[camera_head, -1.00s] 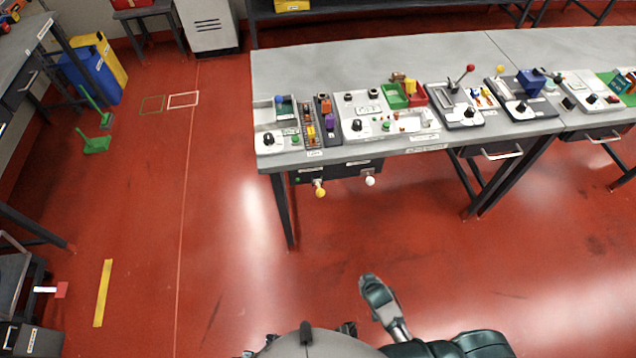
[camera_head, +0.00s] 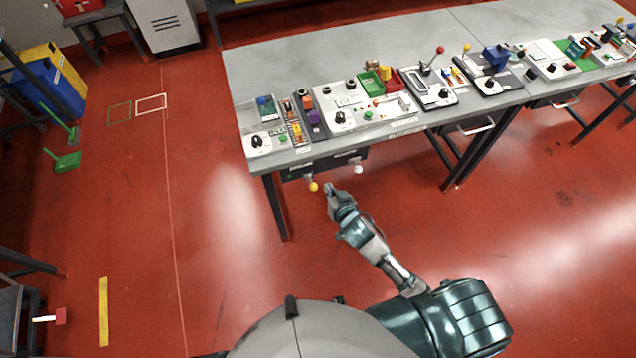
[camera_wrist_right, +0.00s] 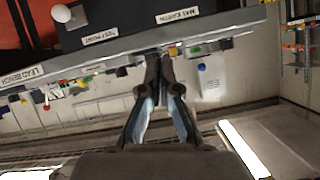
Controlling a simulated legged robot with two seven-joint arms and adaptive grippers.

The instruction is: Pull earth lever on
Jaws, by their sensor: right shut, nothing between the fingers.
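Two small levers stick out from the dark panel under the front edge of the grey bench. One has a yellow knob (camera_head: 313,187), the other a white knob (camera_head: 358,169). Which one is the earth lever I cannot read in the head view. In the right wrist view a white knob (camera_wrist_right: 61,13) shows at the top left, near labels reading "MAT EARTH" (camera_wrist_right: 177,14) and "TEST POINT" (camera_wrist_right: 101,36). My right gripper (camera_head: 330,188) is shut and empty, in front of the panel, between the two knobs in the picture. Contact with either is not visible. My left gripper is out of view.
The grey bench (camera_head: 330,55) carries several switch panels and coloured trays along its front edge. Its dark leg (camera_head: 276,208) stands left of my gripper. A bench drawer handle (camera_head: 475,128) is to the right. The red floor in front is clear.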

